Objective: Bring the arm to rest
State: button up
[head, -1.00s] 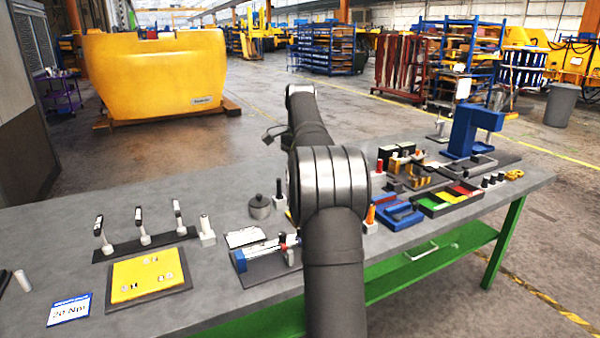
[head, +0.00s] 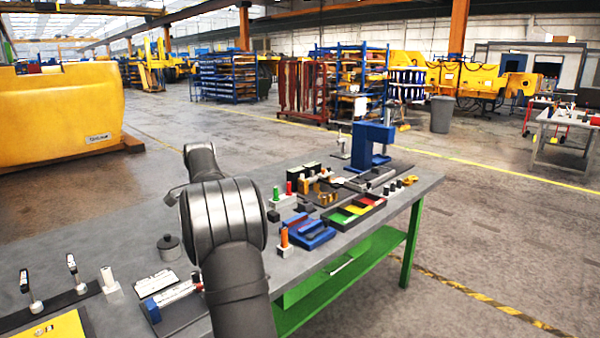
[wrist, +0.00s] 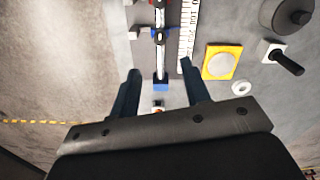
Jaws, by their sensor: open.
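My gripper (wrist: 160,68) is open and empty in the wrist view, its two dark fingers apart. It is over the bench, with a blue-ended rod fixture (wrist: 161,82) and a white ruler-like scale (wrist: 188,35) seen between and beyond the fingers. I cannot tell its height above them. In the head view my arm reaches out over the grey bench (head: 110,240), and the gripper's fingers are hidden. The blue and white fixture (head: 172,293) lies on a dark mat just left of my arm.
A grey lidded pot (head: 170,249) stands left of my arm. Right of it are an orange-handled piece (head: 284,242), a blue tray (head: 311,235), a bin tray (head: 334,217) and a blue press (head: 368,148). The wrist view shows a yellow square (wrist: 212,74) and white ring (wrist: 241,88).

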notch_tip(320, 180, down, 11)
jog(key=shift+r, duration=0.1)
dwell(0.3)
notch_tip(320, 180, up, 18)
notch_tip(320, 180, down, 18)
jog(key=shift+f, duration=0.2)
jog(key=shift+r+n, duration=0.2)
jog(key=shift+n, duration=0.6)
jog(key=n, duration=0.6)
jog(key=shift+n, duration=0.4)
jog(key=n, duration=0.4)
jog(key=shift+n, duration=2.4)
